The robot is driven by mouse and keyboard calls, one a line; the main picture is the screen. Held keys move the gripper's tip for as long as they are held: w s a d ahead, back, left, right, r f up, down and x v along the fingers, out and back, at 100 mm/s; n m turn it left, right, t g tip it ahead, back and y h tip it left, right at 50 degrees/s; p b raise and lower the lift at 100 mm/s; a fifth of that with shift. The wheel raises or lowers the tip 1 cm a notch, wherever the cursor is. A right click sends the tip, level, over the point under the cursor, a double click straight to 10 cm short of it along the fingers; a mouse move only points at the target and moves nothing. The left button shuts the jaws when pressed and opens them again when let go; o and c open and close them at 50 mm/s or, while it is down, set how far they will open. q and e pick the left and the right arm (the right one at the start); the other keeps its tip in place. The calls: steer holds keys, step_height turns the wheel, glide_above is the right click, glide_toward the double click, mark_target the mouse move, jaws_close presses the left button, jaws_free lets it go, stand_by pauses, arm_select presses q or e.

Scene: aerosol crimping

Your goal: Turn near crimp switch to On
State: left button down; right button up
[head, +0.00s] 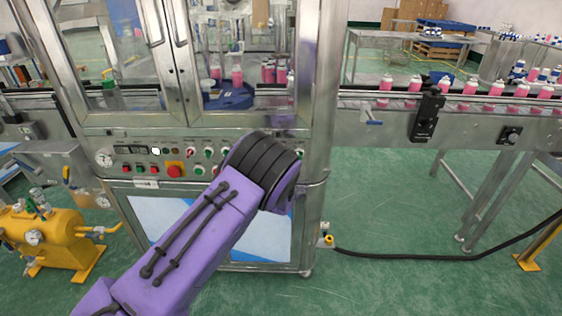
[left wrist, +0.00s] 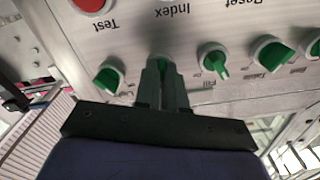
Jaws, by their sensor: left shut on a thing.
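In the left wrist view, which shows the panel upside down, my left gripper (left wrist: 160,70) is at the panel with its fingers closed around a green switch knob (left wrist: 160,62). The fingers cover most of this knob and its label, so I cannot read its name or setting. Other green knobs sit apart on either side: one on the left (left wrist: 108,78), one labelled Fill (left wrist: 213,60) and one further right (left wrist: 270,53). In the head view, my left forearm reaches the control panel (head: 140,172) and hides its right part and the gripper. My right gripper is not in view.
A red stop button (head: 174,170) and smaller switches (head: 193,153) sit left of my wrist in the head view. Glass cabinet doors (head: 130,60) rise above the panel. A conveyor with pink bottles (head: 467,88) runs right. A yellow tank (head: 45,240) stands lower left.

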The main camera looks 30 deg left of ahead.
arm_select(q)
steer(key=shift+m, duration=0.9)
steer(key=c, duration=1.2)
jaws_free()
steer(key=shift+d, duration=0.1)
steer(key=b+v, duration=0.1)
steer(key=v, duration=0.9)
steer(key=shift+s+d, duration=0.15)
